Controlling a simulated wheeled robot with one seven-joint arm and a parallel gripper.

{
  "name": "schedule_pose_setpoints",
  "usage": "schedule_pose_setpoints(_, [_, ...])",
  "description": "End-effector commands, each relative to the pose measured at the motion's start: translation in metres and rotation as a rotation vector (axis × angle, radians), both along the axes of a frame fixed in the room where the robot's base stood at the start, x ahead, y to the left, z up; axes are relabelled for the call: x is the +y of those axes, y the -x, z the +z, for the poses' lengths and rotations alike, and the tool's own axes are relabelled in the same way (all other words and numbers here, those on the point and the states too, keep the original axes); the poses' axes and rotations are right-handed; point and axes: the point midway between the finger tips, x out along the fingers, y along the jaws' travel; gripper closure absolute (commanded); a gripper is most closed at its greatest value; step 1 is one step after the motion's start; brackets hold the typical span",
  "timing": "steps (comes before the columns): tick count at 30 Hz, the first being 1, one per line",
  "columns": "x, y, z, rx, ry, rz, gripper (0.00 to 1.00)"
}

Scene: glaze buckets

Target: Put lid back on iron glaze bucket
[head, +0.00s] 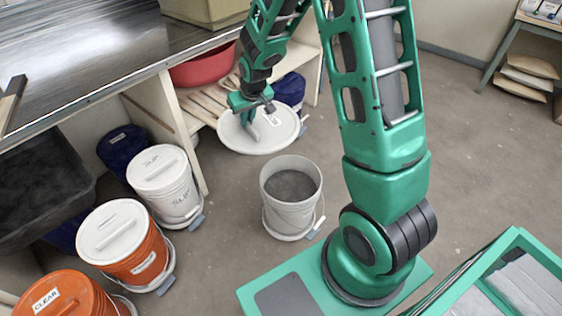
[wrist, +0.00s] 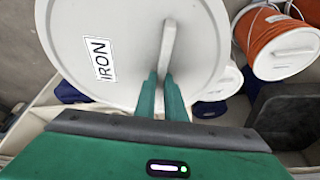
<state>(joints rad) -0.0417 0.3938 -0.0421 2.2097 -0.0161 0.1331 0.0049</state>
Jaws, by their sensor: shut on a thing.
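My gripper (wrist: 161,84) is shut on the bar handle (wrist: 168,45) of a round white lid (wrist: 130,25) labelled IRON in the wrist view. In the head view my gripper (head: 254,113) holds this lid (head: 262,142) beside the low shelf, behind and a little left of an open bucket. The open bucket (head: 290,214) is pale grey, upright on the floor, with dark grey contents showing. The lid is apart from the bucket. No label shows on the bucket from here.
A white SLIP bucket (head: 166,183), an orange bucket (head: 135,250) and an orange CLEAR bucket (head: 70,296) stand lidded at the left. A blue bucket (head: 289,90) and red basin (head: 203,68) are by the shelf.

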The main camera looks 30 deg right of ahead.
Motion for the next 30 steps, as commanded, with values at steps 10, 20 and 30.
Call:
schedule_pose_setpoints(10, [-0.043,-0.006,-0.066,0.009,0.008,-0.055,1.0])
schedule_pose_setpoints(20, [-0.102,0.008,-0.19,0.009,0.006,-0.139,1.0])
schedule_pose_setpoints(30, [-0.127,0.026,-0.251,0.001,0.001,-0.183,1.0])
